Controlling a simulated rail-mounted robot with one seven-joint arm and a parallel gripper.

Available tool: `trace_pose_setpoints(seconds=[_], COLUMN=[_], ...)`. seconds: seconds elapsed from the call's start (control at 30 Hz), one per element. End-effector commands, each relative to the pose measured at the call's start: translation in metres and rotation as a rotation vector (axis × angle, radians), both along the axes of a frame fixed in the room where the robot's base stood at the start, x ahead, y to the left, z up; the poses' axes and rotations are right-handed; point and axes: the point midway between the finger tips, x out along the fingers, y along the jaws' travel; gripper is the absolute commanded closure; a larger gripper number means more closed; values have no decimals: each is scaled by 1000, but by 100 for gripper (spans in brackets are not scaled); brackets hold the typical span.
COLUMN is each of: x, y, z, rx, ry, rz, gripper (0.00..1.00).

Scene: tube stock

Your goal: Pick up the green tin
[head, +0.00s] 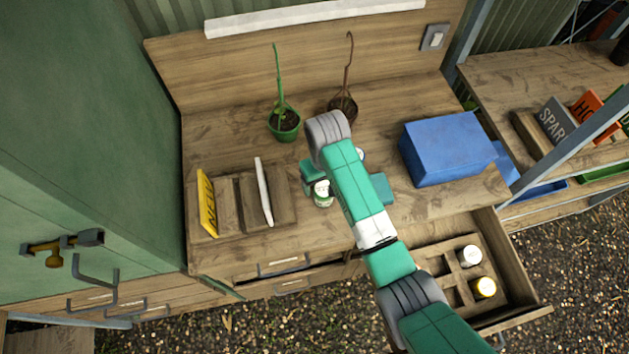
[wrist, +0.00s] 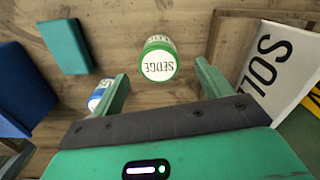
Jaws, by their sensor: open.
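The green tin (wrist: 158,60) has a white lid lettered SEDGE and stands upright on the wooden bench. In the head view the green tin (head: 322,194) shows just left of my forearm. My gripper (wrist: 161,72) is open and empty, with its fingers apart to either side of the tin's near edge in the wrist view. I cannot tell how high the fingertips are above it. In the head view my arm hides most of the gripper. A blue tin (wrist: 99,97) with a white lid stands outside the left finger in the wrist view.
A teal block (head: 381,188) and a blue box (head: 443,148) are right of my arm. A book rack (head: 240,205) is on the left, two potted plants (head: 284,122) behind. An open drawer (head: 512,318) holds white (head: 470,256) and yellow (head: 484,288) tins.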

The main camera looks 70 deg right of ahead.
Motion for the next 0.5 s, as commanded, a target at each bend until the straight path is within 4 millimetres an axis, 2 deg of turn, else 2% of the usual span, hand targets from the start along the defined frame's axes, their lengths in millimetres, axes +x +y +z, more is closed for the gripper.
trace_pose_setpoints(seconds=[0.13,0.27,0.5], x=[0,0,0], y=[0,-1,-3], z=[-20,-25,-66], rx=[0,-2,-2], ry=[0,-1,-1], rz=[0,0,0], gripper=[23,23,23])
